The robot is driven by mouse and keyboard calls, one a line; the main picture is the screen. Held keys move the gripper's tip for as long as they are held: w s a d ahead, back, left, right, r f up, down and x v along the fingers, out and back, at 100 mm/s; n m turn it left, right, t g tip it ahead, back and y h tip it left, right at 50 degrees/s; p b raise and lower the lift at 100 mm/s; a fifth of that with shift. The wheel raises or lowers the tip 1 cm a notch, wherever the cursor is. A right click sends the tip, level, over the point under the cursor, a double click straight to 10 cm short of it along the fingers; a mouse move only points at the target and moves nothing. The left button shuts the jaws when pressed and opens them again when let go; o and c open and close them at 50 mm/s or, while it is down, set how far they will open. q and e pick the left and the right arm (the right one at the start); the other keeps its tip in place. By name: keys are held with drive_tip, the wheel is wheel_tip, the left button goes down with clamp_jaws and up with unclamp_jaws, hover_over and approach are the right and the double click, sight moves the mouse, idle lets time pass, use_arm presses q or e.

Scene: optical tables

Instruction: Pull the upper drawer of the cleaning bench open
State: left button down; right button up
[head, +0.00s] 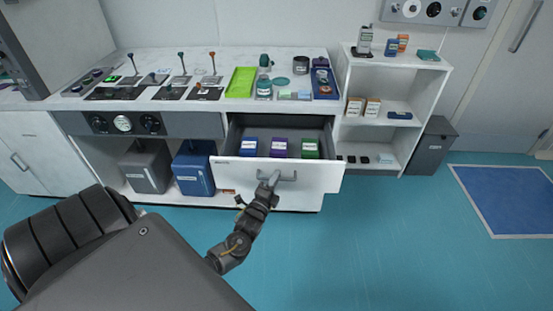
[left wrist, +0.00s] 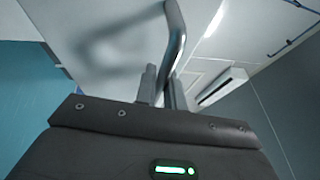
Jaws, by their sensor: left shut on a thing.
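The upper drawer (head: 230,172) of the cleaning bench (head: 180,60) stands pulled out, with its inside showing. A blue box (head: 249,147), a purple box (head: 280,148) and a green box (head: 310,149) sit in it. My left gripper (head: 268,184) is at the bar handle (head: 288,178) on the drawer's white front, shut on it. In the left wrist view the two fingers (left wrist: 160,88) are around the metal handle (left wrist: 175,40). My right gripper is not in view.
Below the worktop stand a grey bin (head: 146,168) and a blue bin (head: 193,172). A white shelf unit (head: 387,134) stands right of the bench, with a dark grey bin (head: 430,148) beside it. The blue-green floor (head: 400,240) in front is clear.

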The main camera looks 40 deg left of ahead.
use_arm(q)
drive_tip(key=shift+s+d, duration=0.35)
drive_tip(key=shift+s, duration=0.1)
drive_tip(key=c, duration=1.7)
unclamp_jaws()
drive_tip(key=shift+o, duration=1)
drive_tip(key=b+v, duration=0.1)
drive_tip(key=v, duration=0.9)
drive_tip(key=shift+s, duration=0.35)
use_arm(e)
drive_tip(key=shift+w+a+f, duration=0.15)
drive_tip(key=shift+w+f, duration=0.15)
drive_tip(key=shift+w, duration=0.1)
use_arm(q)
drive_tip(key=shift+d+f, duration=0.1)
drive_tip(key=shift+f, duration=0.05)
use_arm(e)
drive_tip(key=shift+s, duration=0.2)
